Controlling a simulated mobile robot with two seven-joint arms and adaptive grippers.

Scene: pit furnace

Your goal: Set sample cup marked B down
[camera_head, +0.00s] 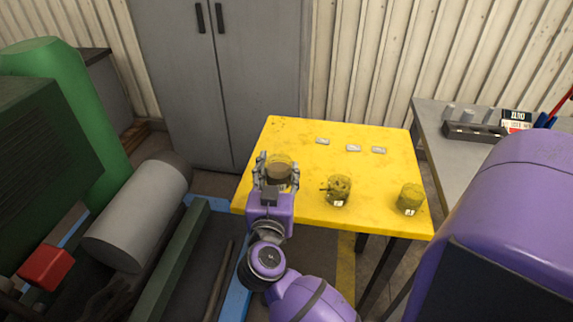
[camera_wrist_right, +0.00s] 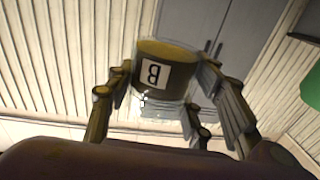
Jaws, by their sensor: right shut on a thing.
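The sample cup marked B (camera_head: 279,168) is between the fingers of my right gripper (camera_head: 277,174), over the left side of the yellow table (camera_head: 290,130). In the right wrist view the same cup (camera_wrist_right: 165,72) shows a white label with a B, which appears upside down. The fingers of my right gripper (camera_wrist_right: 155,105) are shut on it from both sides. The head view does not clearly show how far its base is from the table top. My left gripper is not in view.
Two other labelled cups stand near the table's front edge, one in the middle (camera_head: 339,192) and one at the right (camera_head: 410,200). Three small pale plates (camera_head: 323,141) (camera_head: 353,148) (camera_head: 379,150) lie farther back. The table's back left is clear. A grey cabinet (camera_head: 225,70) stands behind.

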